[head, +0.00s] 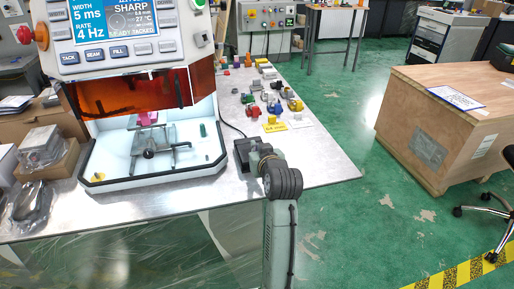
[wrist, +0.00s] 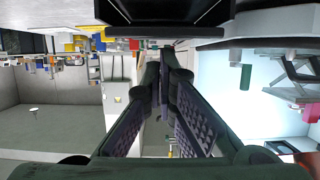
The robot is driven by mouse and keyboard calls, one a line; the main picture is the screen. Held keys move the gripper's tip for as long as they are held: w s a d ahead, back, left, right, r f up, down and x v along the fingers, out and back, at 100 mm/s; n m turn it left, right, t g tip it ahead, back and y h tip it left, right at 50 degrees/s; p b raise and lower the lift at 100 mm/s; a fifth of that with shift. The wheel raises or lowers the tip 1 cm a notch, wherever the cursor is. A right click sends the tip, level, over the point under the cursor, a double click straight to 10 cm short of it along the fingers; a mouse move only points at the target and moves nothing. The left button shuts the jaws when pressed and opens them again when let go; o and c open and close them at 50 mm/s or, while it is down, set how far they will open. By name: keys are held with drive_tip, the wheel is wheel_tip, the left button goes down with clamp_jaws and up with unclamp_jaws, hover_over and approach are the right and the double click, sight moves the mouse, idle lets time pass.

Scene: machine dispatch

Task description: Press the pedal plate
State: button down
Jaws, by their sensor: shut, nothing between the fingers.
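A black block with a cable, which looks like the pedal (head: 243,154), sits on the metal bench near its front right, beside the white machine. I cannot make out its plate separately. My arm rises in front of the bench, and its end partly covers the block's right side. In the wrist view, my gripper (wrist: 166,62) is shut and empty, its fingers meeting at the middle. A dark block (wrist: 165,12), likely the same pedal, fills the top of that view close to the fingertips. I cannot tell whether they touch.
The white machine (head: 150,165) with an orange shield stands left of the block. Several small coloured parts (head: 265,100) lie behind it. A yellow label (head: 275,127) lies close by. The bench's right corner is clear. A wooden crate (head: 430,130) stands on the green floor.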

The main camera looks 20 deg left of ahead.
drive_tip(key=shift+f, duration=0.2)
drive_tip(key=shift+f+t+b, duration=0.3)
drive_tip(key=shift+f+b, duration=0.15)
drive_tip(key=shift+b, duration=0.75)
drive_tip(key=y+b, duration=0.1)
drive_tip(key=b, duration=0.2)
drive_tip(key=shift+s+d+f+t, duration=0.1)
drive_tip(key=shift+f+t, duration=0.25)
drive_tip(key=shift+t, duration=0.05)
drive_tip(key=shift+s+d+b, duration=0.1)
drive_tip(key=shift+b, duration=0.65)
drive_tip(key=shift+s+d+f+t, duration=0.1)
drive_tip(key=shift+s+f+t, duration=0.05)
drive_tip(key=shift+f+t, duration=0.15)
drive_tip(key=shift+r, duration=0.1)
wheel_tip(320, 180, up, 5)
drive_tip(key=p, duration=0.4)
drive_tip(key=b+v, duration=0.3)
drive_tip(key=v, duration=0.7)
